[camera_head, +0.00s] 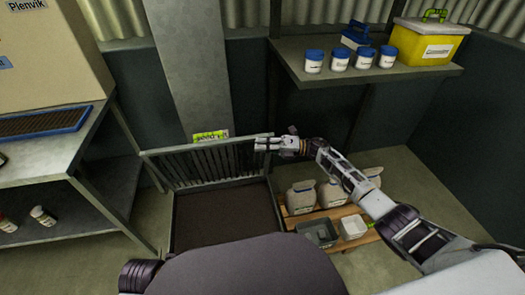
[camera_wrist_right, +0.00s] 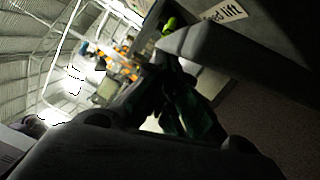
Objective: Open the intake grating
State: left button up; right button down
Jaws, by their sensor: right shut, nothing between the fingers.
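The intake grating (camera_head: 208,166), a metal frame with parallel bars, stands raised and tilted at the back edge of the intake. The intake (camera_head: 222,218) lies uncovered in front of it, dark brown inside. My right gripper (camera_head: 260,145) is at the grating's upper right corner, shut with nothing in it. Whether it touches the frame I cannot tell. In the right wrist view the fingers (camera_wrist_right: 185,110) are dark and partly hidden. My left gripper is not in view.
A "seed lift" label (camera_head: 210,136) sits behind the grating. A metal bench (camera_head: 80,165) stands left. Jugs (camera_head: 302,197) and a grey bin (camera_head: 319,233) are on a low pallet at right. A shelf (camera_head: 400,77) with jars and a yellow box (camera_head: 428,42) hangs above.

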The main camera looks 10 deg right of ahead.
jog(key=shift+w, duration=0.1)
dwell(0.3)
jog(key=r+v, duration=0.1)
jog(key=v, duration=1.1)
jog(key=shift+f, duration=0.45)
dwell(0.4)
